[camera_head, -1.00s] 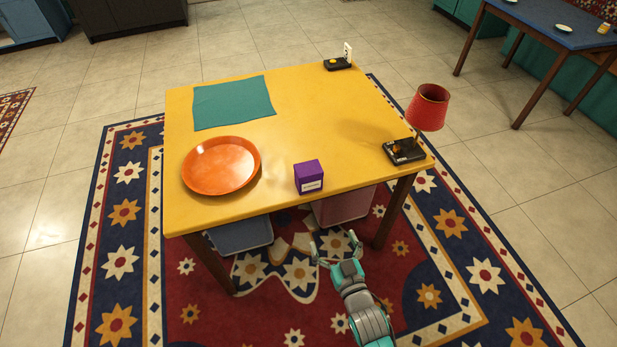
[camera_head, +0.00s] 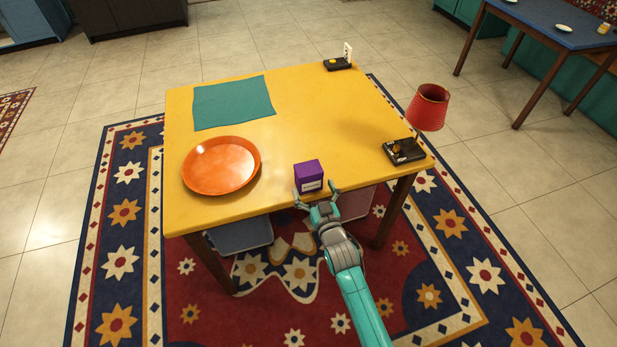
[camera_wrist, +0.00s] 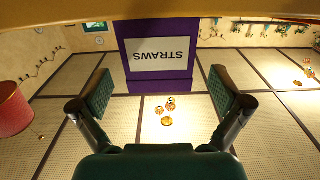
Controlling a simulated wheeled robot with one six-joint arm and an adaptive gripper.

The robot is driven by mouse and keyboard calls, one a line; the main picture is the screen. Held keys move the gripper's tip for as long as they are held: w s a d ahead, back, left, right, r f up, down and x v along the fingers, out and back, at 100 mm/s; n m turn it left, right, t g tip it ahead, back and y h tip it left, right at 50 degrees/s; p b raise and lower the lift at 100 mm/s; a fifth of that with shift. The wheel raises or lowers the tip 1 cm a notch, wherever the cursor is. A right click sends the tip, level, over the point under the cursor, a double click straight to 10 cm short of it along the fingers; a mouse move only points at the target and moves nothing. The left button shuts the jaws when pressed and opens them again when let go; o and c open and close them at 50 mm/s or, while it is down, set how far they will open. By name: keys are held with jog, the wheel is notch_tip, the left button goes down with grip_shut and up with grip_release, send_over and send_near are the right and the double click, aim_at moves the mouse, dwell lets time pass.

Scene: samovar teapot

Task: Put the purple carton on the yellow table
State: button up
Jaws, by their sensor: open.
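The purple carton (camera_head: 308,173) stands upright on the yellow table (camera_head: 300,125), near its front edge. It has a white label on its front. In the wrist view the carton (camera_wrist: 157,30) is upside down, its label reading "STRAWS", and it lies ahead of and between the fingers. My gripper (camera_head: 316,194) is open at the table's front edge, just in front of the carton, with a fingertip on either side of its near face. In the wrist view the open fingers of my gripper (camera_wrist: 164,92) hold nothing. I cannot tell whether they touch the carton.
An orange plate (camera_head: 221,165) lies left of the carton, and a teal cloth (camera_head: 234,102) lies behind it. A red-shaded lamp (camera_head: 428,108) and a black box (camera_head: 404,151) are at the right edge. Bins (camera_head: 240,236) sit below the table. The table's middle is clear.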

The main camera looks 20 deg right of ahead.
aim_at(311, 182)
jog(key=shift+w, duration=2.5)
jog(key=c, duration=1.4)
jog(key=shift+r, duration=0.1)
